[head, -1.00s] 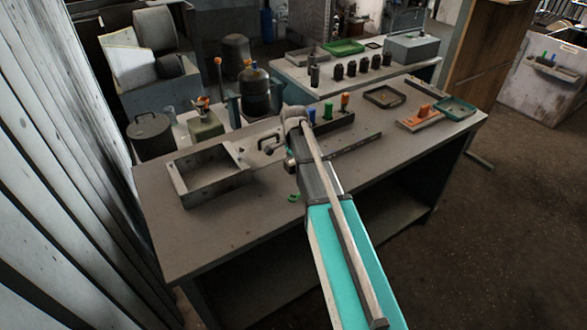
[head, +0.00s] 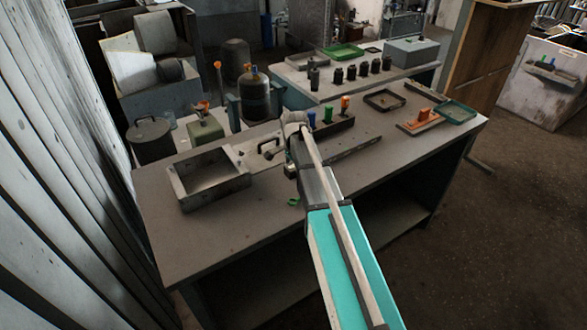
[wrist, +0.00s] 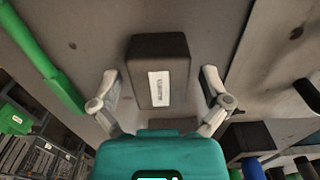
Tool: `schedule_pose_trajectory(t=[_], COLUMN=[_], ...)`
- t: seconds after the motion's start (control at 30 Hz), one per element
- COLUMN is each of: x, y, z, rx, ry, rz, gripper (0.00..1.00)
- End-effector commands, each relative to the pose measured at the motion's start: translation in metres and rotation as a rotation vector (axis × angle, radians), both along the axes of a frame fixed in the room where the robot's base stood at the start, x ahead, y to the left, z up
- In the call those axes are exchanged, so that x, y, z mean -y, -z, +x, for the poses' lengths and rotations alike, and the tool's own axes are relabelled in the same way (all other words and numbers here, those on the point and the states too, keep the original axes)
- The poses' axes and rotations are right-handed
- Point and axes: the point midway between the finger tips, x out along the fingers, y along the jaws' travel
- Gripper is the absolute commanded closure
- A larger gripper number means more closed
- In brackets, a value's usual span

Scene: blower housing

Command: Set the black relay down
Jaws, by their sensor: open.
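The black relay (wrist: 157,62) is a dark box with a white label, seen in the wrist view against the grey bench top. It lies between the two fingers of my gripper (wrist: 160,90), which are spread with a gap on each side of it. The fingers do not appear to touch it. In the head view my arm covers the relay, and my fingertips cannot be made out there. The bench (head: 215,235) runs under my arm.
A metal open box (head: 208,180) stands on the bench left of my arm. A small green item (head: 293,202) lies near the arm. A holder with coloured pegs (head: 330,125) is behind it. The bench's front left is clear.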

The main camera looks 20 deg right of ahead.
Motion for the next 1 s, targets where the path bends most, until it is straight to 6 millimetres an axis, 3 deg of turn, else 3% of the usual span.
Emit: schedule_pose_trajectory(t=[0.47,1.0], x=[0.000,0.000], y=[-0.007,-0.048], z=[0.000,0.000], rx=[0.000,0.000], ry=[0.000,0.000], rz=[0.000,0.000], gripper=[0.02,0.02])
